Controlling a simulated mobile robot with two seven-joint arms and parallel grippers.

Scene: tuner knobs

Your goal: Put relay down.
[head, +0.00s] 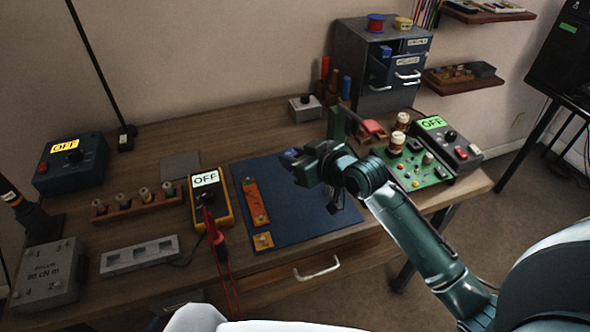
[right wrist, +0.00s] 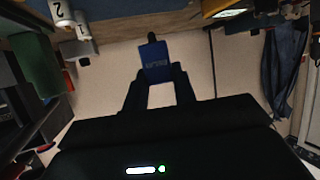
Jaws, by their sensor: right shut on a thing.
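My right gripper (head: 304,161) is above the blue mat (head: 290,215) in the head view, its jaws pointing left. It is shut on a small dark blue block, the relay (head: 290,154). In the right wrist view the relay (right wrist: 155,62) sits between the two fingertips (right wrist: 157,76) with faint lettering on its face. The relay appears held in the air, with nothing seen touching it but the fingers. My left gripper is out of view.
An orange strip (head: 255,202) lies on the mat's left part. A yellow multimeter (head: 209,199) stands left of it. A green circuit board (head: 413,167) is at the right. A grey slotted block (head: 140,256) and a grey plate (head: 180,166) lie at the left.

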